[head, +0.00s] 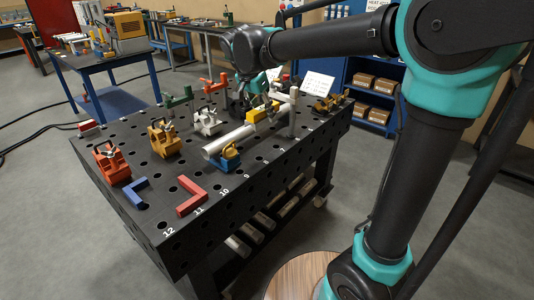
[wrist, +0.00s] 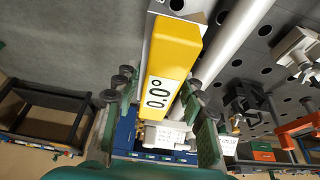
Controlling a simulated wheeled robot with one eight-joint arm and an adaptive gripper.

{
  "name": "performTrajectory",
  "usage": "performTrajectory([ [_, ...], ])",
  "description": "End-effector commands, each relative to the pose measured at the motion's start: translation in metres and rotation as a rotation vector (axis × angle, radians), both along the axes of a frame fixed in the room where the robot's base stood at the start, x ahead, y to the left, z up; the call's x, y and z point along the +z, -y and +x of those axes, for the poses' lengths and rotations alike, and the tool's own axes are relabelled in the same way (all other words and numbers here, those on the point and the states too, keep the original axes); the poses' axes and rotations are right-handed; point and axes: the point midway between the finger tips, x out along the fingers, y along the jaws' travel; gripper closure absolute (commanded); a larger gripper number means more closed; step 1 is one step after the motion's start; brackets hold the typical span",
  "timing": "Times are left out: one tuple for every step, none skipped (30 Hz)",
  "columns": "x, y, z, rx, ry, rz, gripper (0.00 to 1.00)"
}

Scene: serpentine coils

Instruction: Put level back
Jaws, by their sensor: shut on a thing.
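The yellow level (head: 262,114) is at the far part of the black perforated table, near the silver tube. In the wrist view the level (wrist: 175,58) is a long yellow block with a white display end reading about zero. My gripper (wrist: 157,90) has its two green fingers with dark pads on either side of the level and is shut on it. In the head view my gripper (head: 259,101) reaches down to the level, and the arm partly hides that area. I cannot tell whether the level touches the surface beneath it.
The silver tube (head: 228,141) lies beside the level, with a blue clamp (head: 229,157) at its near end. A grey upright post (head: 293,112) stands close right. Orange (head: 164,138), red (head: 111,163) and grey (head: 207,121) clamps stand left. The table's front right has bare room.

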Motion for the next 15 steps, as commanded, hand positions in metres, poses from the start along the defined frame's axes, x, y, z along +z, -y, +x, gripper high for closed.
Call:
performTrajectory([
  [-0.013, 0.0, 0.0, 0.0, 0.0, 0.0, 0.98],
  [-0.021, 0.0, 0.0, 0.0, 0.0, 0.0, 0.98],
  [-0.031, 0.0, 0.0, 0.0, 0.0, 0.0, 0.98],
  [-0.038, 0.0, 0.0, 0.0, 0.0, 0.0, 0.98],
  [-0.045, 0.0, 0.0, 0.0, 0.0, 0.0, 0.98],
  [-0.055, 0.0, 0.0, 0.0, 0.0, 0.0, 0.98],
  [-0.062, 0.0, 0.0, 0.0, 0.0, 0.0, 0.98],
  [-0.069, 0.001, 0.0, -0.001, 0.0, 0.0, 0.98],
  [-0.078, 0.0, 0.0, -0.001, 0.0, 0.0, 0.98],
  [-0.084, 0.0, 0.0, -0.001, 0.0, 0.0, 0.98],
  [-0.09, 0.0, 0.0, -0.001, 0.0, 0.0, 0.98],
  [-0.096, 0.0, 0.0, -0.001, 0.0, 0.0, 0.98],
  [-0.101, 0.0, 0.0, -0.001, 0.0, 0.0, 0.98],
  [-0.104, 0.0, 0.0, -0.001, 0.0, 0.0, 0.98],
  [-0.108, 0.0, 0.0, -0.001, 0.0, 0.0, 0.98],
])
